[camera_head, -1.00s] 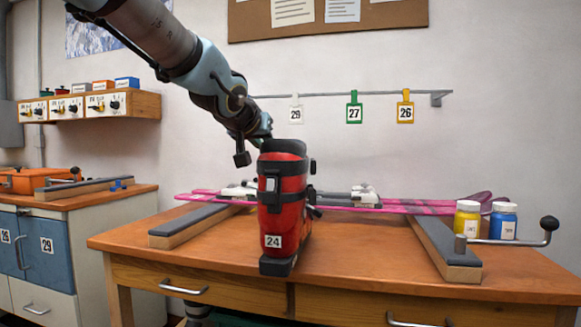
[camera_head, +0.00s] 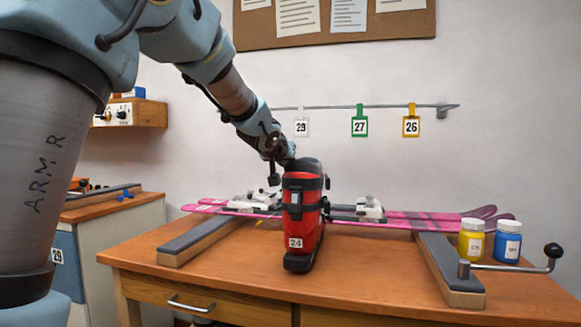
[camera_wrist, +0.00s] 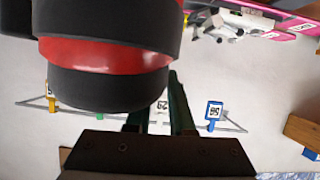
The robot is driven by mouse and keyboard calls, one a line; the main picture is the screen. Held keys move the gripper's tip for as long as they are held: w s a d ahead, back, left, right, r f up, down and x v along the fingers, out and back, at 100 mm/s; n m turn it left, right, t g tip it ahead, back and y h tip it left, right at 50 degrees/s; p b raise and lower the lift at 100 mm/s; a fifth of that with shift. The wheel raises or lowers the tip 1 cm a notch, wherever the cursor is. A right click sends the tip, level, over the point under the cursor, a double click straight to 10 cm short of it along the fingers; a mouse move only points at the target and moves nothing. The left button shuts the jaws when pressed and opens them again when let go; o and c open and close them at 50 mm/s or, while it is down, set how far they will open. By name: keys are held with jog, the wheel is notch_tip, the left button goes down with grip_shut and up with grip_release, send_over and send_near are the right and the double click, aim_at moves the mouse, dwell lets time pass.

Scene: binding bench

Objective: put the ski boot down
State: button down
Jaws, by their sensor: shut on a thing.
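The ski boot (camera_head: 311,228) is red and black with buckles and a white tag 24. It stands upright at the middle of the bench (camera_head: 225,268), in front of the skis. I cannot tell whether its sole touches the bench top. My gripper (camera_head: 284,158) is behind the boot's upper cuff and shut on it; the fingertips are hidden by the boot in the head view. In the wrist view the boot's black and red cuff (camera_wrist: 105,55) fills the upper left, with my gripper's dark fingers (camera_wrist: 158,108) beside it.
Pink skis (camera_head: 400,218) with bindings lie across two padded rests, left (camera_head: 205,238) and right (camera_head: 448,265). A yellow jar (camera_head: 471,238), a blue jar (camera_head: 507,242) and a crank handle (camera_head: 520,267) are at the right. Bench top in front of the boot is clear.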

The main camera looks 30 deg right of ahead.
jog(key=shift+w+d+r, duration=0.2)
jog(key=shift+w+d, duration=0.3)
jog(key=shift+f, duration=0.8)
jog(key=c, duration=0.8)
grip_release()
jog(key=shift+f+b, duration=0.25)
jog(key=shift+b, duration=0.05)
jog(key=shift+r, duration=0.1)
jog(key=b+v, duration=0.1)
jog(key=v, duration=1.1)
